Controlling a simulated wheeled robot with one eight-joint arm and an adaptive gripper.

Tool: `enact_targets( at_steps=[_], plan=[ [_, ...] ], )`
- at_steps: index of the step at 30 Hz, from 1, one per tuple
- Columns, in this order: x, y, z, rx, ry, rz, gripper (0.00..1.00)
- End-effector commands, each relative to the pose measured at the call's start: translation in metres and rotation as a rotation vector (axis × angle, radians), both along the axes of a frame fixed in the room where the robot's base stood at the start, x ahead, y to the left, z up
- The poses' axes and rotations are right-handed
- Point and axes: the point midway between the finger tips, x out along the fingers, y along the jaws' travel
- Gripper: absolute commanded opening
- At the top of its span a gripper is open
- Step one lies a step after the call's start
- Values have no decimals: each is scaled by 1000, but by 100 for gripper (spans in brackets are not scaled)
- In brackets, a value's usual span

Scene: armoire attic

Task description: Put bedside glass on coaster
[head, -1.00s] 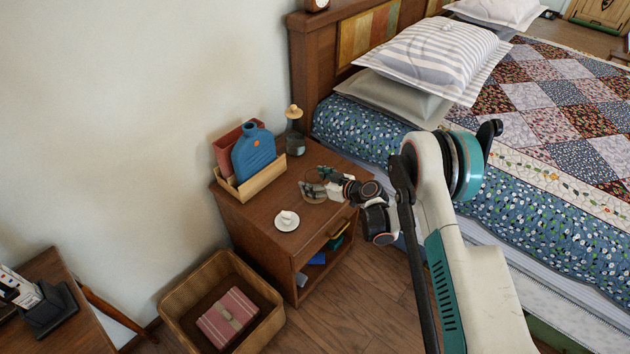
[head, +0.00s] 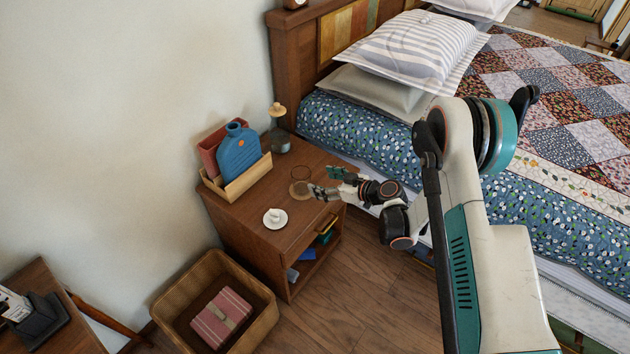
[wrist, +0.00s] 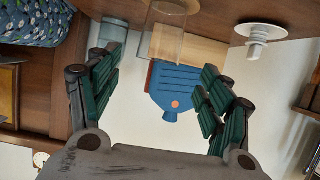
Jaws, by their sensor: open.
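The clear bedside glass (head: 301,173) stands upright on the nightstand, with the round tan coaster (head: 299,189) under its base. In the wrist view, which is upside down, the glass (wrist: 168,38) stands with its base on the coaster (wrist: 178,5). My gripper (head: 325,182) is open and empty, to the right of the glass in the head view. In the wrist view the gripper's green-padded fingers (wrist: 158,107) are spread wide, with the glass beyond them and apart from both.
On the nightstand (head: 248,212) are a blue bottle (head: 240,153) in a wooden holder (head: 249,180), a corked carafe (head: 279,141) and a small white dish (head: 275,219). A basket (head: 171,310) stands on the floor. The bed (head: 350,130) is at the right.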

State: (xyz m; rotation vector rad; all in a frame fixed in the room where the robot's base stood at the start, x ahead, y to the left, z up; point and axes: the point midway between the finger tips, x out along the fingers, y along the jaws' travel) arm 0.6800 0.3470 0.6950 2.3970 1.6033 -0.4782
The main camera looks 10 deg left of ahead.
Motion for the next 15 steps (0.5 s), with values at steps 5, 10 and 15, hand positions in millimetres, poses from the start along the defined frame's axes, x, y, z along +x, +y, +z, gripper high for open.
enact_targets(
  at_steps=[5,10,15],
  plan=[
    [-4,-9,2,0,0,0,72],
    [-5,-11,4,0,1,1,72],
    [-4,-12,7,-1,3,-2,72]
  ],
)
